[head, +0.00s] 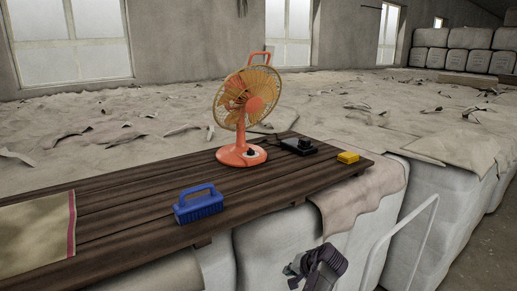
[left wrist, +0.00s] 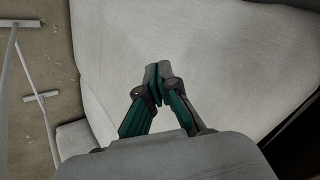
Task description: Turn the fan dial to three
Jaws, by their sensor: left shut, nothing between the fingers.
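An orange fan (head: 246,100) stands upright on the dark wooden table (head: 130,213) in the head view. Its dial (head: 250,153) is a small dark knob on the front of the round orange base; its setting is too small to read. My left gripper (head: 293,272) is low at the bottom of the head view, in front of the table and well below the fan, apart from it. In the left wrist view the left gripper (left wrist: 157,75) is shut and empty, with a pale bale behind it. My right gripper is not in view.
A blue brush (head: 199,205) lies at the table's front edge. A black device (head: 299,146) and a yellow block (head: 348,157) are right of the fan. A beige cloth (head: 35,235) lies at left. White bales (head: 375,215) and a white metal frame (head: 420,215) stand near my left gripper.

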